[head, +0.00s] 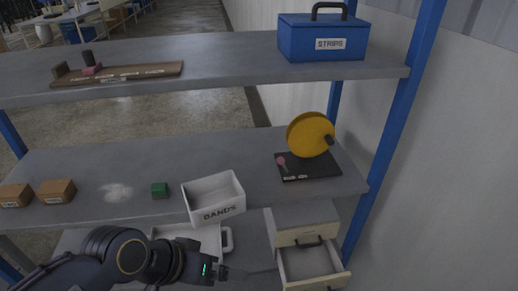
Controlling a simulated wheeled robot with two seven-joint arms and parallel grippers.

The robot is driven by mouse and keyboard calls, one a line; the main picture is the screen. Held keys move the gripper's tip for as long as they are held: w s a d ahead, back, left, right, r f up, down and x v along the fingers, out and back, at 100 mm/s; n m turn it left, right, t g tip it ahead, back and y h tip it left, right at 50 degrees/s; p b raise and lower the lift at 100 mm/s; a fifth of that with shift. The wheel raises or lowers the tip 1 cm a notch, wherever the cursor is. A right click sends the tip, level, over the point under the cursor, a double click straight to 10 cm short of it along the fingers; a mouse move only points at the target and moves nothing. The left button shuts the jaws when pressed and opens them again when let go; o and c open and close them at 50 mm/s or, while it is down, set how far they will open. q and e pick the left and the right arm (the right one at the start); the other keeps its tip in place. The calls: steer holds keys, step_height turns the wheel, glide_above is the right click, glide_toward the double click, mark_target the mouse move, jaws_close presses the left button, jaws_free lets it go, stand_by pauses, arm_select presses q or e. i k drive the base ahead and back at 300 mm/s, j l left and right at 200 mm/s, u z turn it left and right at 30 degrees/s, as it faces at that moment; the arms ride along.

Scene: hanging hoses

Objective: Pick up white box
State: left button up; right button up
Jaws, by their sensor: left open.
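An open white box (214,196) labelled "BANDS" sits on the middle shelf, its labelled side at the front edge. It looks empty. A second white container (207,238) with a handle on its right shows lower down, partly hidden by my left arm. My left gripper (228,272) comes in from the lower left and is below the "BANDS" box, apart from it. The jaws are open, with nothing seen between them. My right gripper is not in view.
A blue "STRIPS" box (322,38) is on the top shelf. An open drawer (311,264) sticks out at lower right, near my gripper.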

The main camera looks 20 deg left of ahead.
mark_target(210, 200)
steer(key=j+u, duration=0.3)
steer(key=j, duration=0.25)
steer(key=j+u, duration=0.3)
steer(key=j, duration=0.3)
steer(key=i+j+u, duration=0.15)
steer(key=j+u, duration=0.15)
steer(key=j, duration=0.25)
